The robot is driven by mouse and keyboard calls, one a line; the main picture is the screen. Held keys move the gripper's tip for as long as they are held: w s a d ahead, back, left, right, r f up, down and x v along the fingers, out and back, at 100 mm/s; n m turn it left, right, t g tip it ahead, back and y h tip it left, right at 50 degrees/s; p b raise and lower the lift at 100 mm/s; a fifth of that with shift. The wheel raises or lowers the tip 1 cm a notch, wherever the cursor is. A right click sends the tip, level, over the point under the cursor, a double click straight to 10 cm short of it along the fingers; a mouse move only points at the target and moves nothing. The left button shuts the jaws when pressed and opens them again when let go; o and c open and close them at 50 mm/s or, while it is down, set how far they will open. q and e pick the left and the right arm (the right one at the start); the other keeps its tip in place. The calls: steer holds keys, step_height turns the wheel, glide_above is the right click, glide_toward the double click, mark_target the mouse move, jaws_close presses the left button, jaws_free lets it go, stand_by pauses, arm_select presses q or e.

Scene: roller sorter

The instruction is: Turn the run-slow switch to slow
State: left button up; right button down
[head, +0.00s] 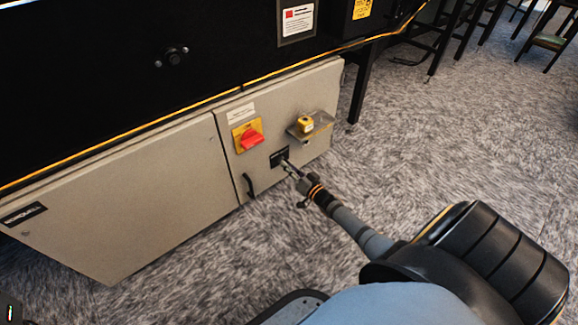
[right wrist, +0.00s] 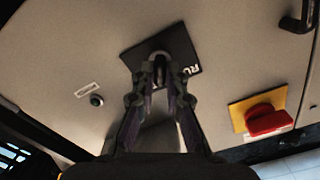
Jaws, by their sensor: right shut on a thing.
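The run-slow switch sits on a small black plate (head: 279,157) on the grey cabinet door, below and right of a red rotary handle. In the right wrist view the black plate (right wrist: 181,50) carries white letters, partly hidden, of which "RU" shows. My right gripper (head: 287,165) reaches the plate. In the right wrist view its fingers (right wrist: 161,72) are closed around the switch knob (right wrist: 160,61) at the plate's middle. The knob is mostly hidden between the fingertips, so its setting cannot be told. My left gripper is not in view.
A red rotary handle (head: 250,139) on a yellow plate is beside the switch. A yellow button box (head: 306,124) with a metal guard sticks out to the right. A black door handle (head: 249,185) is below left. Open carpet (head: 420,140) lies right of the cabinet (head: 150,190).

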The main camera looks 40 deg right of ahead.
stand_by(0.5)
steer(key=c, duration=1.4)
jaws_free()
steer(key=s, duration=0.8)
steer(key=s+d, duration=0.1)
steer(key=s, duration=0.3)
